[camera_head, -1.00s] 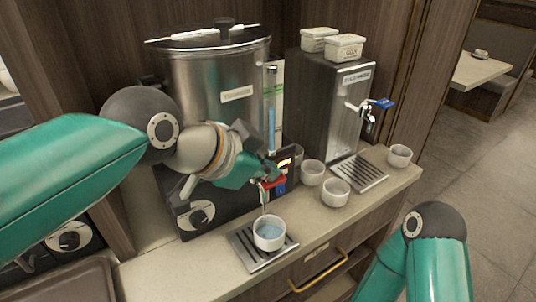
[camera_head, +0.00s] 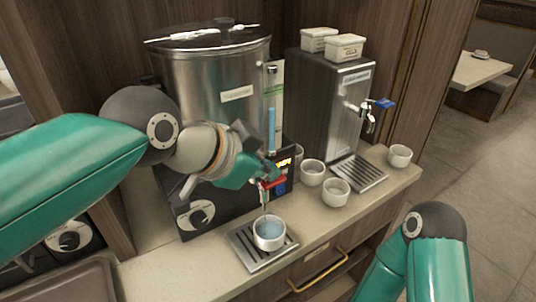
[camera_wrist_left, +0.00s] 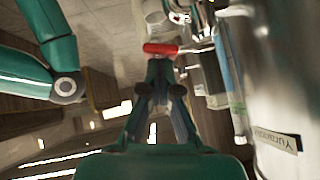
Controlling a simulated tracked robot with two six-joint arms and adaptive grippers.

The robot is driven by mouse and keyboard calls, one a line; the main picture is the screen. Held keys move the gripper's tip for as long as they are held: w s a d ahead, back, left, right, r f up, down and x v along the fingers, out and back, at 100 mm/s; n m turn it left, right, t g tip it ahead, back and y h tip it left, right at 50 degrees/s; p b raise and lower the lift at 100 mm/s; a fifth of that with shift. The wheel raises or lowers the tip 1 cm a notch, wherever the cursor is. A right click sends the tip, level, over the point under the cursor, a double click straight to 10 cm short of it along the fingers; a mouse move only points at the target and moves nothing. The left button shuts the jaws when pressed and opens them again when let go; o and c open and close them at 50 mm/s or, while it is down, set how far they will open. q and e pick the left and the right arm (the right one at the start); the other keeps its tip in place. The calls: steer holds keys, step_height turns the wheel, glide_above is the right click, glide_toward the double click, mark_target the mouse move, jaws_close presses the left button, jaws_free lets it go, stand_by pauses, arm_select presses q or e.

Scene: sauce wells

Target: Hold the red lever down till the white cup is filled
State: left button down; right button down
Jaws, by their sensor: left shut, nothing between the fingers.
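The red lever (camera_head: 272,183) is on the tap at the front of the steel urn (camera_head: 222,100). It also shows in the left wrist view (camera_wrist_left: 160,48), just beyond my fingertips. My left gripper (camera_head: 262,176) is shut and empty, its fingertips at the lever and seeming to touch it. The white cup (camera_head: 269,243) stands upright on the drip tray (camera_head: 245,255) under the tap. A thin stream runs into it, and bluish liquid shows inside below the rim. My right gripper is out of view; only part of my right arm shows at the lower right.
A second dispenser (camera_head: 345,110) with a blue lever (camera_head: 384,103) stands to the right, with its own drip tray (camera_head: 362,181). Several white cups, one here (camera_head: 336,191), stand on the counter around it. The counter front (camera_head: 220,283) is clear at the left.

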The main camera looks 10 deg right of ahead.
mark_target(266, 182)
arm_select(q)
steer(key=shift+r+p, duration=0.7)
steer(key=shift+r, duration=0.05)
steer(key=shift+r+p, duration=0.35)
steer(key=shift+r, duration=0.1)
step_height(266, 182, up, 4)
steer(key=p, duration=0.3)
steer(key=shift+f, duration=0.15)
steer(key=w+v, duration=0.1)
steer(key=v, duration=0.8)
steer(key=shift+a+b, duration=0.3)
steer(key=shift+a, duration=0.2)
steer(key=shift+s+r, duration=0.1)
steer(key=shift+r, duration=0.1)
